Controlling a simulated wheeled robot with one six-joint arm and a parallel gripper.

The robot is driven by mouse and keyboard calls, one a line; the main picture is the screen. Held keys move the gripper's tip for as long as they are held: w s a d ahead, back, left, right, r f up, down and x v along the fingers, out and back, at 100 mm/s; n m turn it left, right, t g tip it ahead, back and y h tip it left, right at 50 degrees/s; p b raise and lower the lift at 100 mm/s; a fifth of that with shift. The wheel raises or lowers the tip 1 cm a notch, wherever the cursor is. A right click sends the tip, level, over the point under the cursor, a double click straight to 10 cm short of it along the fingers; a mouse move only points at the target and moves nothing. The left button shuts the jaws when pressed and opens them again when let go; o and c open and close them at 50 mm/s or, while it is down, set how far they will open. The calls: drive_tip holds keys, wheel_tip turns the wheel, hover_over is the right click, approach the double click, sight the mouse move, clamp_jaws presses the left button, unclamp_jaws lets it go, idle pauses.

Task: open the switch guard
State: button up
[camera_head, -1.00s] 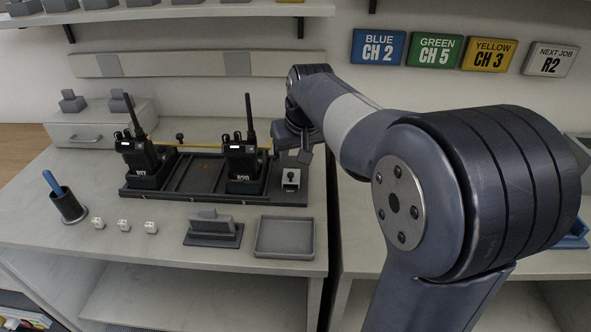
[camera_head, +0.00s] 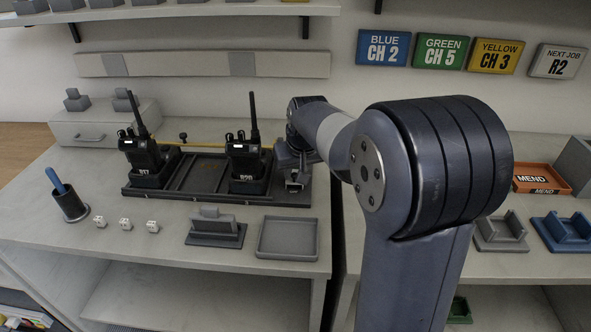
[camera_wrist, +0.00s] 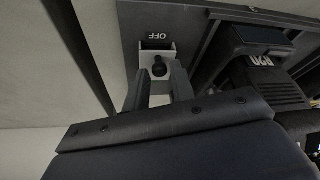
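The switch unit (camera_wrist: 157,48) is a small pale housing with a dark slot and a dark round knob (camera_wrist: 158,68), below an OFF label in the wrist view. It sits at the right end of the dark radio rack, where it also shows in the head view (camera_head: 293,186), partly hidden by my gripper. I cannot tell the guard apart from the housing clearly. My gripper (camera_wrist: 161,78) is open, with one finger on each side of the knob. Whether the fingers touch it is unclear. In the head view my gripper (camera_head: 295,166) is right above the switch unit.
The rack (camera_head: 160,194) holds two upright radios, R17 (camera_head: 147,158) and R20 (camera_head: 245,163), the latter close to my gripper. An empty grey tray (camera_head: 288,238) lies in front. To the right, past a gap, stand an orange MEND tray (camera_head: 541,180) and a blue holder (camera_head: 565,232).

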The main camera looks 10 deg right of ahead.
clamp_jaws()
drive_tip(key=shift+r+p, duration=0.2)
drive_tip(key=shift+p, duration=0.15)
